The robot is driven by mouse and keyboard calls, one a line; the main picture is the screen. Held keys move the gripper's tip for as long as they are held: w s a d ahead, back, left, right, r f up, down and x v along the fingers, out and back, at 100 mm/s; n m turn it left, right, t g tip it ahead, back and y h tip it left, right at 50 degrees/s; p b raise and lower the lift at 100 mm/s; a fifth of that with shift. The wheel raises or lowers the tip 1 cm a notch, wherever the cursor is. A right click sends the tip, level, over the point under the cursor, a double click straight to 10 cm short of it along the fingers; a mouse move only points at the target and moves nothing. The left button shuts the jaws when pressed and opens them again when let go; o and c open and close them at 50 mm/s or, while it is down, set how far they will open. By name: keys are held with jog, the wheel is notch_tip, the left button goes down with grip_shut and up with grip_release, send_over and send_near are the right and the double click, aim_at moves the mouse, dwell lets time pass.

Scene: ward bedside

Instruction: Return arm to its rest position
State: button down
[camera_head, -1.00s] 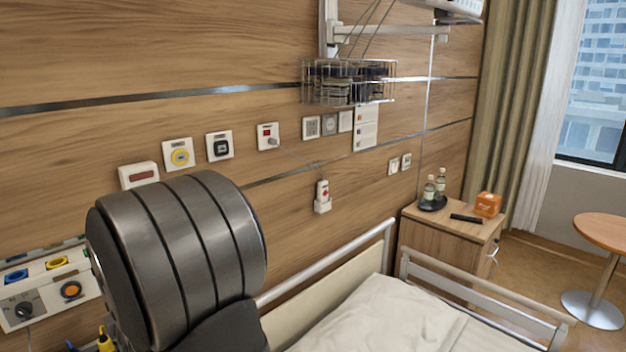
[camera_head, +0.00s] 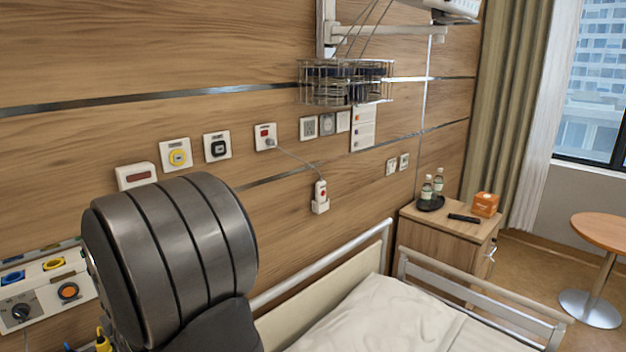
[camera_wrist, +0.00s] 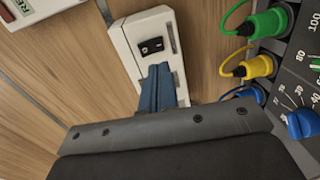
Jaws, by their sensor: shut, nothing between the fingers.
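My gripper (camera_wrist: 158,86) shows in the wrist view, with its blue fingers together and nothing between them. Its fingers lie in the picture over a white wall box with a black switch (camera_wrist: 151,46); I cannot tell whether they touch it. In the head view a large dark grey rounded part of my arm (camera_head: 175,260) fills the lower left, in front of the wood-panelled wall. The gripper itself is hidden in that view.
A monitor with green, yellow and blue plugs (camera_wrist: 255,66) is close right of my gripper. The bed (camera_head: 375,320) with its rails lies right of my arm. A bedside cabinet (camera_head: 440,240) holds bottles and an orange box (camera_head: 485,204). A wire basket (camera_head: 345,82) hangs above.

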jog(key=v, duration=0.8)
jog(key=a+r+m+g+h, duration=0.1)
jog(key=a+m+g+h, duration=0.5)
jog(key=a+g, duration=0.3)
jog(key=shift+a+h, duration=0.75)
jog(key=shift+h, duration=0.15)
dwell(1.9)
